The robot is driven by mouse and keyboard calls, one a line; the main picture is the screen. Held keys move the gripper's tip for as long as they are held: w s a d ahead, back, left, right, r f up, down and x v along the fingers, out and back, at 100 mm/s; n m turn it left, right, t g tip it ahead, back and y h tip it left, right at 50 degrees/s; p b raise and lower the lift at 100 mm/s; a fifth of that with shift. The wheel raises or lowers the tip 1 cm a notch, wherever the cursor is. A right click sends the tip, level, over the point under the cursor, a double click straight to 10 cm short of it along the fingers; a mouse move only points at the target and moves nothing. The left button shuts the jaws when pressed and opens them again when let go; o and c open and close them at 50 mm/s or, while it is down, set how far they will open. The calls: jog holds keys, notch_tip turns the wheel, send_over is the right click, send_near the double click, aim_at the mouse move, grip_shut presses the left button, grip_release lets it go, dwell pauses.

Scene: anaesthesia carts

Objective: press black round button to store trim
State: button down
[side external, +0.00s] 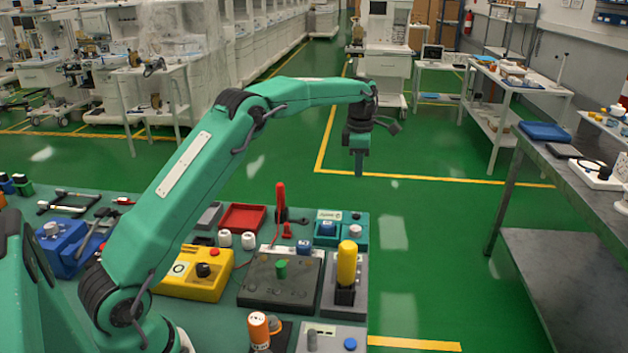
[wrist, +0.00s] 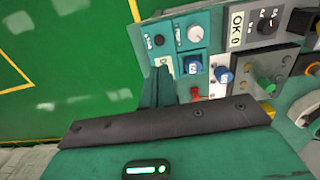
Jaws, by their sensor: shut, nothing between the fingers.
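A black round button (wrist: 159,40) sits on a teal box (wrist: 178,22) that also bears a white knob (wrist: 195,33) and a blue knob (wrist: 193,65). In the side external view the teal box (side external: 325,241) stands at the far right corner of the bench, with the small dark button (side external: 356,215) near its upper right. My gripper (side external: 359,174) is shut and empty, pointing down, raised above and apart from the box. In the wrist view my gripper (wrist: 160,78) shows close to the box's lower left in the picture; its tips do not appear to touch the button.
A yellow box (side external: 195,285) with a black knob, a dark panel (side external: 262,295) with a green knob, a tall yellow handle (side external: 347,262) and a red upright lever (side external: 281,200) crowd the bench. Green floor lies open beyond the bench's right edge. A grey table (side external: 560,190) stands farther right.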

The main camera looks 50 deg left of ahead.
aim_at(355, 216)
notch_tip(355, 216, down, 13)
jog(key=shift+w, duration=0.15)
dwell(0.4)
jog(key=shift+f, duration=1.05)
notch_tip(355, 216, up, 15)
dwell(0.6)
jog(key=shift+r, duration=0.1)
